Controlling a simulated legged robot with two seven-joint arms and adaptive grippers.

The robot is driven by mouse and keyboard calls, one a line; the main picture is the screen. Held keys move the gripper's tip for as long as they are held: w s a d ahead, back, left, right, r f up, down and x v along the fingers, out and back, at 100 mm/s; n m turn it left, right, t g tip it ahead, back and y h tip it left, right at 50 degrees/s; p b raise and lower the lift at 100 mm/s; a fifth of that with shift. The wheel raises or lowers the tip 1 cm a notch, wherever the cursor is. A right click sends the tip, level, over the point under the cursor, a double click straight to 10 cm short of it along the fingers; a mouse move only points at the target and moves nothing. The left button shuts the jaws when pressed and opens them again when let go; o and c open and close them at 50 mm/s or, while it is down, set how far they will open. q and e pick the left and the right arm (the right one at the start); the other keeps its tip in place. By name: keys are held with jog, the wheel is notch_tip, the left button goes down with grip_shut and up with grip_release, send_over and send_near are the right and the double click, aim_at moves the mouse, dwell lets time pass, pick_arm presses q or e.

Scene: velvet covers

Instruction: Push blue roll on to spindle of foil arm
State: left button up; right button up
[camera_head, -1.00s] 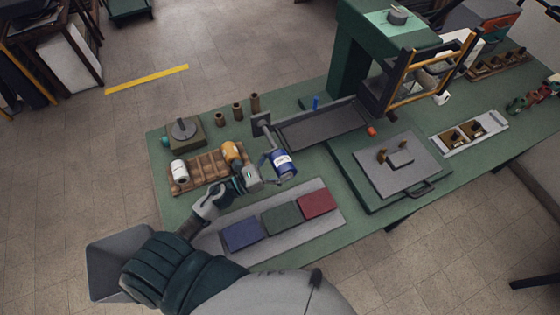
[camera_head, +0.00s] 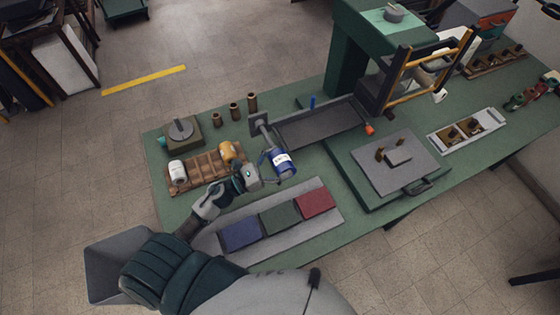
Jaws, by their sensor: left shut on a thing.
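The blue roll (camera_head: 285,165) with a white label band is held tilted above the green bench. My left gripper (camera_head: 270,173) is shut on it from its left side. The dark foil arm (camera_head: 260,122) stands just behind the roll, and its thin grey spindle (camera_head: 265,141) points down towards the roll's upper end. The roll's far end and the spindle's tip lie close together. I cannot tell whether the spindle is inside the roll. My right gripper is out of view.
A brown rack (camera_head: 206,172) with a white roll (camera_head: 178,172) and a yellow roll (camera_head: 228,151) lies left of the gripper. A grey tray (camera_head: 325,226) with blue, green and red velvet blocks lies in front. A dark trough (camera_head: 318,127) and a press plate (camera_head: 388,165) are to the right.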

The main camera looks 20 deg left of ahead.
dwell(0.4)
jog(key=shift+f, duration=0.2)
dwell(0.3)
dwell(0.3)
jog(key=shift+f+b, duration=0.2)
jog(key=shift+b, duration=0.15)
dwell(1.0)
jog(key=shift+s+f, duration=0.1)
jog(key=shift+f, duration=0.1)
dwell(0.4)
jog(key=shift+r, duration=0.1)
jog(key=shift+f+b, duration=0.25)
jog(key=shift+b, duration=0.1)
dwell(1.1)
